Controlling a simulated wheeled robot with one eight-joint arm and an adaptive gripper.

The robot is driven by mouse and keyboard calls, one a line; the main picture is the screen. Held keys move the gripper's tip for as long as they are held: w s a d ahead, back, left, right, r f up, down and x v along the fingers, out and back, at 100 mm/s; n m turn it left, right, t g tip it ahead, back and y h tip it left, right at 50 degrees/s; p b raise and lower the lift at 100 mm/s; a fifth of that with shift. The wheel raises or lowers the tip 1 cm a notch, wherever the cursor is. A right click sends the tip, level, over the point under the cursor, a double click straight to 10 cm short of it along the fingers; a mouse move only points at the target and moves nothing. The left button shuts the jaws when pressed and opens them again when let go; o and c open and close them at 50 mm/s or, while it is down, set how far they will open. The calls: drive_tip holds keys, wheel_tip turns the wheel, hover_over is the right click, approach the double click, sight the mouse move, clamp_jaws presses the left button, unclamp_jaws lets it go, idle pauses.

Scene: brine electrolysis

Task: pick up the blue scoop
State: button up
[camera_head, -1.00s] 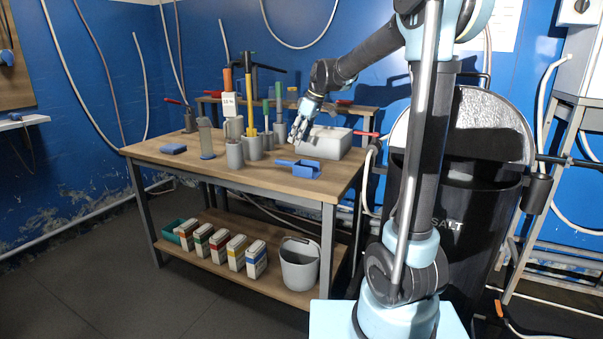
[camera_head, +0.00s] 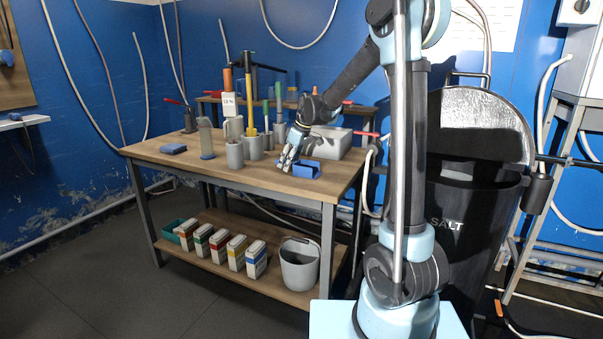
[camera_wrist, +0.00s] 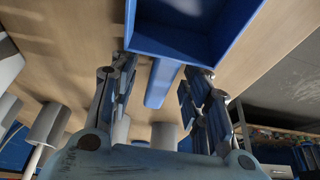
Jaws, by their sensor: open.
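The blue scoop (camera_head: 307,169) lies on the wooden workbench, near its right front part. My gripper (camera_head: 287,166) is down at the scoop's handle side and hides the handle in the head view. In the wrist view the scoop's open box (camera_wrist: 187,30) is at the top, and its handle (camera_wrist: 160,84) points down between the two fingers. My gripper (camera_wrist: 160,95) is open there, with one finger on each side of the handle. I see gaps between the handle and both fingers.
The workbench (camera_head: 225,181) also holds grey cups (camera_head: 235,154), a measuring cylinder (camera_head: 206,139), a blue block (camera_head: 173,149) and a pale grey box (camera_head: 328,143) behind the scoop. A black salt bin (camera_head: 460,215) stands to the right. The bench's front right is clear.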

drive_tip(key=shift+a+f, duration=0.1)
drive_tip(key=shift+f, duration=0.15)
clamp_jaws()
